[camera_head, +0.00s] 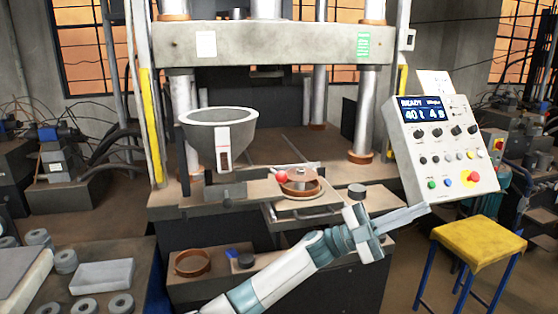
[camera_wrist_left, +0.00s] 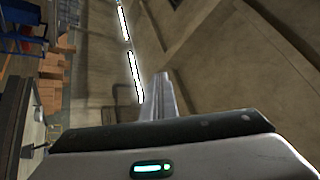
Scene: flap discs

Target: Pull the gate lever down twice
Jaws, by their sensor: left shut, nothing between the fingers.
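The grey hopper (camera_head: 240,120) stands at the left of the press, with a small white-framed gauge on its front. A red ball knob (camera_head: 281,177) shows to the right below the hopper, by a round brown mould; I take it as the end of the gate lever, whose rod is hard to make out. My left gripper (camera_head: 424,209) is shut and empty, well right of the red knob, in front of the lower edge of the control panel. Its closed fingers also show in the left wrist view (camera_wrist_left: 160,95). My right gripper is not in view.
The control panel (camera_head: 450,150) with its display and buttons stands right. A yellow-topped stool (camera_head: 480,243) is below it. The press's upper beam (camera_head: 280,46) spans the back. A shelf below the press holds a brown ring (camera_head: 193,263). A side table at left holds several grey rings.

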